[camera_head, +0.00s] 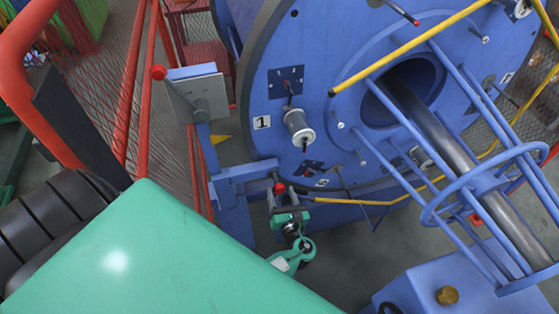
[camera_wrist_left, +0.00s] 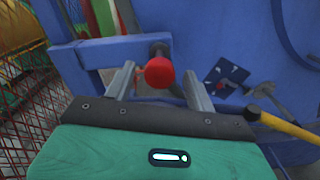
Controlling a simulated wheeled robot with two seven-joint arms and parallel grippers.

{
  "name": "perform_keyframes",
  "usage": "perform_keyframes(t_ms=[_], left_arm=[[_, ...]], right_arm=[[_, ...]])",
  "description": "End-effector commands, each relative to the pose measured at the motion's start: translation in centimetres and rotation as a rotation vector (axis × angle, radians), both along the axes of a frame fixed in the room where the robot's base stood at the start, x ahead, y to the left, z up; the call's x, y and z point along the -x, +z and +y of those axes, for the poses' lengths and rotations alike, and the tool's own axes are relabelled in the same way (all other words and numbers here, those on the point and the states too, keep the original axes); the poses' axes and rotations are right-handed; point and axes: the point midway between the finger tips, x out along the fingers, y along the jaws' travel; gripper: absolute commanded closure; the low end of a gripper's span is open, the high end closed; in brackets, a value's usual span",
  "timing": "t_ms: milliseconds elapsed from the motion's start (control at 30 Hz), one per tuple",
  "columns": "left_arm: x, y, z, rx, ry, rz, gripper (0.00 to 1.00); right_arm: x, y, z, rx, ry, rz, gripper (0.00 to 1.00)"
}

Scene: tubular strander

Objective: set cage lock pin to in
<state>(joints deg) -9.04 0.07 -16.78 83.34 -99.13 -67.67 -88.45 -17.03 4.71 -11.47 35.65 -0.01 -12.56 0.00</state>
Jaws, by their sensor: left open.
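The cage lock pin is a dark rod with a red ball knob (camera_head: 280,188) at the end of a blue bracket (camera_head: 243,174), beside the lower left rim of the big blue cage disc (camera_head: 330,80). In the left wrist view the red knob (camera_wrist_left: 160,72) stands between the fingers, with the rod behind it at the blue bracket (camera_wrist_left: 105,50). My left gripper (camera_head: 284,195) is open around the knob; a gap shows on each side in the left wrist view (camera_wrist_left: 158,85). How deep the pin sits is hidden. My right gripper is not in view.
A grey plate on a blue post (camera_head: 196,95) and red fence rails (camera_head: 150,90) stand left of the disc. A silver spindle (camera_head: 298,125) and yellow bars (camera_head: 410,48) stick out from the disc face. A blue housing (camera_head: 440,285) is at the lower right.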

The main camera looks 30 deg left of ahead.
Motion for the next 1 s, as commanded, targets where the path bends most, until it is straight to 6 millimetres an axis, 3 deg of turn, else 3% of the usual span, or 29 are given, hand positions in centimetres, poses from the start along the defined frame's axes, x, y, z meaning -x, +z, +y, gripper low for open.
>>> perform_keyframes(t_ms=[200,533,833,1000], left_arm=[[-1.5,0.0,1.7,0.001,0.0,-0.001,0.45],[-1.7,-0.1,2.0,0.001,0.0,0.0,0.45],[-1.7,-0.1,2.0,0.001,0.0,0.0,1.0],[-2.0,0.0,2.4,0.0,0.001,-0.002,1.0]], right_arm=[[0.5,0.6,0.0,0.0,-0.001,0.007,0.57],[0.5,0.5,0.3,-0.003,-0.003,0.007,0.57],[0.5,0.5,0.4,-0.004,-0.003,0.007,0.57],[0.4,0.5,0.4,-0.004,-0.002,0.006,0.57]])
